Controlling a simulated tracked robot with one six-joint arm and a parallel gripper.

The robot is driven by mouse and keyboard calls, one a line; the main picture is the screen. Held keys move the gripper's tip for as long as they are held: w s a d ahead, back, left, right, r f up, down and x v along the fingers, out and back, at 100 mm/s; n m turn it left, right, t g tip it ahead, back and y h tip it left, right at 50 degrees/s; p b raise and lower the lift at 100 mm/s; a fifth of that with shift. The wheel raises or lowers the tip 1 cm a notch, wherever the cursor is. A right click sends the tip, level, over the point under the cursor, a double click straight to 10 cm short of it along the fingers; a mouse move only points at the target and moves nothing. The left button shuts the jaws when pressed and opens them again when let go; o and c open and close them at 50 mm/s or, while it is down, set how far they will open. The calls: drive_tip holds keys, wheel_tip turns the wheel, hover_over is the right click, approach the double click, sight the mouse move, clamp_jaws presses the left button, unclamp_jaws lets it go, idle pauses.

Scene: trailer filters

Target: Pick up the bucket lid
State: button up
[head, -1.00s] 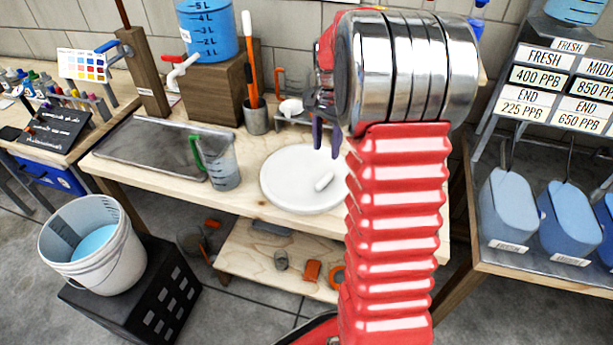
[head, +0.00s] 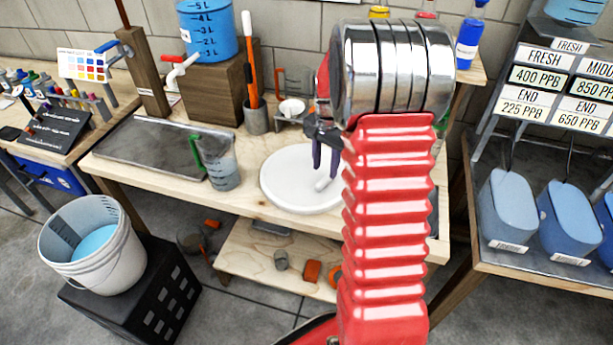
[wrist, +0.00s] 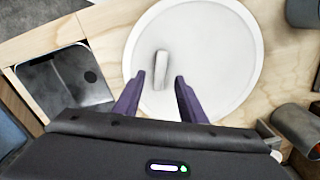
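The bucket lid (head: 290,182) is a round white disc with a small white bar handle (head: 322,184), lying flat on the wooden bench. In the wrist view the lid (wrist: 220,60) fills the upper middle and its handle (wrist: 161,70) stands near its left part. My gripper (head: 326,171) has dark purple fingers, apart and empty, above the lid's right part. In the wrist view my gripper (wrist: 159,78) has its fingertips on either side of the handle's lower end in the picture. I cannot tell the remaining height. My red arm hides the lid's right edge.
The open white bucket (head: 92,250) with blue liquid stands on a black crate at the left. A measuring jug (head: 222,165) and a metal tray (head: 150,150) are left of the lid. A cup holding tools (head: 256,117) stands behind it.

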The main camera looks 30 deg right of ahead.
sight(325, 178)
wheel_tip(325, 178, down, 4)
drive_tip(key=shift+f, duration=0.1)
drive_tip(key=shift+c, duration=0.2)
idle(0.4)
clamp_jaws()
idle(0.4)
